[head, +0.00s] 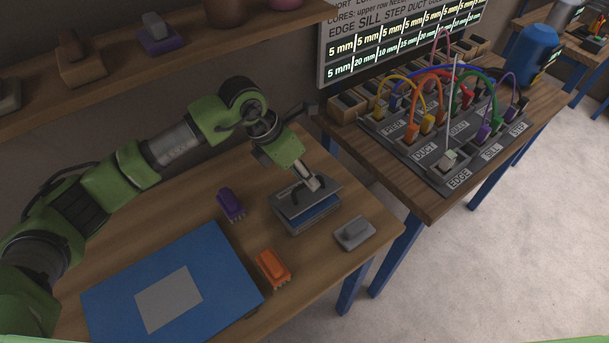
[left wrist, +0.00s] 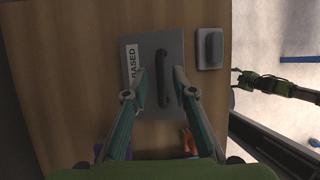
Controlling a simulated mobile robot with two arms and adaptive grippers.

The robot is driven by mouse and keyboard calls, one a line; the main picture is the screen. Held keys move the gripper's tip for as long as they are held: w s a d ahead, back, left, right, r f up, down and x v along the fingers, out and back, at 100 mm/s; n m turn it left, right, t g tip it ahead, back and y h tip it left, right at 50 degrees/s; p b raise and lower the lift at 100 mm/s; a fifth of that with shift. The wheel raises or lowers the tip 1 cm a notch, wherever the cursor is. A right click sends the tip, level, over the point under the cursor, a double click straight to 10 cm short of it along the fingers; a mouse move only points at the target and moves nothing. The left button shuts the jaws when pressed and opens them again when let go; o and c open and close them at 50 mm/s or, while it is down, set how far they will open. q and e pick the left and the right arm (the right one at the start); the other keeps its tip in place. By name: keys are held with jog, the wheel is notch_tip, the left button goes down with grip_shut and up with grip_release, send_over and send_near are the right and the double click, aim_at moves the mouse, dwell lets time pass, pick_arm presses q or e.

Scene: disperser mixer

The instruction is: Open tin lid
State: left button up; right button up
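The tin (head: 308,214) stands on the wooden table, with a grey lid (head: 287,201) above a blue band. Whether the lid is seated or raised is hard to tell. In the left wrist view the lid (left wrist: 163,48) shows a dark bar handle (left wrist: 161,78) and a white label reading "BASED". My left gripper (head: 312,186) is over the lid. Its fingers (left wrist: 161,73) are apart, one on each side of the handle, with gaps visible. My right gripper (left wrist: 238,79) shows small at the right of the left wrist view; its finger state is unclear.
A grey block (head: 355,233) lies right of the tin, a purple one (head: 230,204) left, and an orange one (head: 272,267) in front. A blue mat (head: 108,301) with a grey patch covers the table's front left. A cable panel (head: 436,160) stands on the neighbouring table.

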pick_arm(q)
grip_shut()
pick_arm(e)
jog(key=shift+d, duration=0.3)
pick_arm(q)
jog(key=shift+w, duration=0.1)
pick_arm(e)
jog(key=shift+f, duration=0.15)
